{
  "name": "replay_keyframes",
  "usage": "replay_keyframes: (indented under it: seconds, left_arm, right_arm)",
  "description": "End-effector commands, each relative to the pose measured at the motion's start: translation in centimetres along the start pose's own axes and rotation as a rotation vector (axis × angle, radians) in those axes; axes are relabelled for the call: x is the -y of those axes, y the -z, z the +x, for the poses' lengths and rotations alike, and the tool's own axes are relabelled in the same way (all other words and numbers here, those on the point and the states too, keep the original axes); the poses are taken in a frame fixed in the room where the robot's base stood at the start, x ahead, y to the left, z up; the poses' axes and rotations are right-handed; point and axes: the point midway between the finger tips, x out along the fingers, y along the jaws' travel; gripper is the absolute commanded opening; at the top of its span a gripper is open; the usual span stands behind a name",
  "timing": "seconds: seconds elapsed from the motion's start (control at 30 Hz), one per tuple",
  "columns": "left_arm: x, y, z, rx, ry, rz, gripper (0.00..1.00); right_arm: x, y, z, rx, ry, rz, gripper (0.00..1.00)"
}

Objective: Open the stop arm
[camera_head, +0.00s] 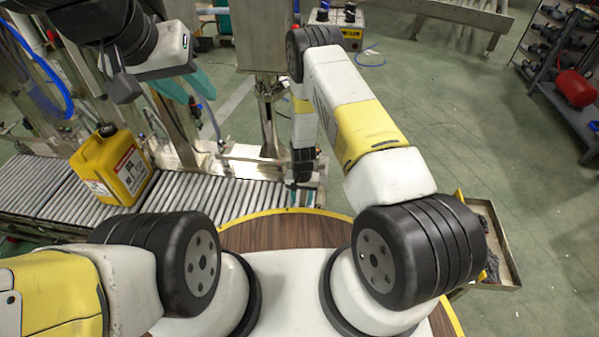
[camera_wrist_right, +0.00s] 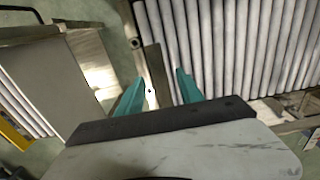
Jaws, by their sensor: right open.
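My right gripper (camera_wrist_right: 160,77) is open in the right wrist view, its two teal fingers apart. A narrow grey-brown flat bar (camera_wrist_right: 153,62) lies beyond and between the fingertips, alongside the end of the rollers. It may be the stop arm, but I cannot tell for sure. I see no contact with it. In the head view my right arm reaches down to the conveyor's right end, and its fingers are hard to make out there. My left gripper (camera_head: 191,92) is at upper left, above the conveyor, with its teal fingers apart and nothing seen between them.
A yellow jerrycan (camera_head: 112,165) stands on the roller conveyor (camera_head: 195,190) at left. Metal posts and a blue hose (camera_head: 40,70) rise behind it. A tray (camera_head: 497,245) is at right. The green floor is mostly clear on the right.

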Motion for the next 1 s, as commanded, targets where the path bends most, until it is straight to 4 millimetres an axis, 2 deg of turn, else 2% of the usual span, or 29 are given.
replay_keyframes:
  seconds: [0.13,0.4,0.47,0.63,0.67,1.0]
  left_arm:
    - [0.00,0.00,0.00,0.000,0.000,0.000,0.36]
    - [0.00,0.00,0.00,0.000,0.000,0.000,0.36]
    - [0.00,0.00,0.00,0.000,0.000,0.000,0.36]
    - [0.00,0.00,0.00,0.000,0.000,0.000,0.36]
    - [0.00,0.00,0.00,0.000,0.000,0.000,0.36]
    - [0.00,0.00,0.00,0.000,0.000,0.000,0.36]
  right_arm:
    - [0.01,-0.01,1.15,0.000,0.000,0.000,0.44]
    - [0.02,0.03,1.34,-0.001,0.001,0.000,0.44]
    - [0.02,0.03,1.34,-0.001,0.001,0.000,0.36]
    - [0.02,0.02,1.33,-0.001,0.001,0.000,0.02]
    - [0.02,0.02,1.32,-0.001,0.001,0.000,0.00]
    - [0.02,0.02,1.31,0.000,0.001,0.000,0.00]
